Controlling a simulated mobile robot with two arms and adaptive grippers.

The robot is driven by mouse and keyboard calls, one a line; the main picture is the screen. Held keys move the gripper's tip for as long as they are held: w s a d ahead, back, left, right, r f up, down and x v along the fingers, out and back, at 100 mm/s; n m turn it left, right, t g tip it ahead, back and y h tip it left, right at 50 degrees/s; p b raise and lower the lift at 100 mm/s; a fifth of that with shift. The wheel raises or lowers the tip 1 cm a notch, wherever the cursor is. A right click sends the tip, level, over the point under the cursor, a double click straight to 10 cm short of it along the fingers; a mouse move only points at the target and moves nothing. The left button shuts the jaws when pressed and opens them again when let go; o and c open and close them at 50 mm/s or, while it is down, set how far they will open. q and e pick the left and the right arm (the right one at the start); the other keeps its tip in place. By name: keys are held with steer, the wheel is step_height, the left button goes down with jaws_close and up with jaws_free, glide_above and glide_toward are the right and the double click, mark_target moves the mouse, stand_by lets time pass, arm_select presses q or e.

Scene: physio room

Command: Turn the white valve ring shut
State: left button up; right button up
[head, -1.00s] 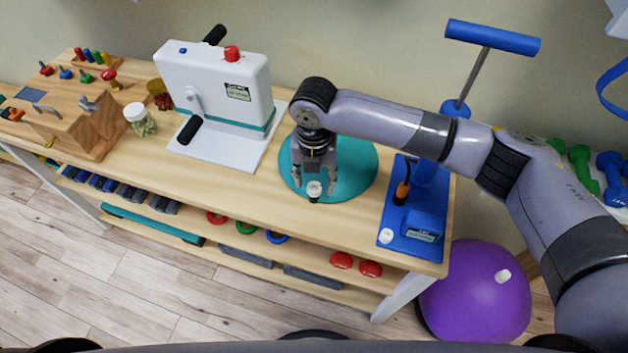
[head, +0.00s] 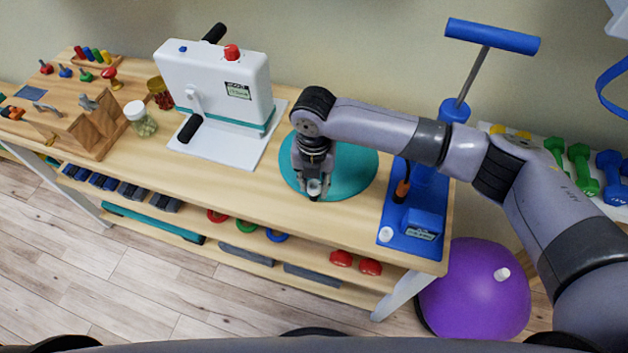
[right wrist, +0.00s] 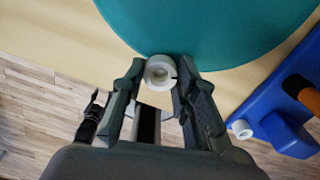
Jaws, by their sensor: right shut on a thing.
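The white valve ring (head: 314,187) stands at the front edge of the teal disc. A dark stem shows just below the ring in the head view.
The teal disc (head: 355,165) lies on the wooden table (head: 230,190). A blue pump (head: 410,222) stands to the right. A white crank machine (head: 225,85) stands to the left, with a jar (head: 140,120) beyond it. A purple ball (head: 475,290) sits on the floor.

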jaws_close()
steer(key=shift+r+m+p, duration=0.2)
steer(key=shift+m+p, duration=0.7)
steer(key=shift+p, duration=0.15)
steer(key=m+p, duration=0.3)
steer(key=shift+m, duration=0.3)
steer(key=m+p, duration=0.4)
steer(key=m, duration=0.1)
steer(key=shift+f+m+p, duration=0.1)
steer(key=shift+m+p, duration=1)
steer(key=shift+m, duration=0.7)
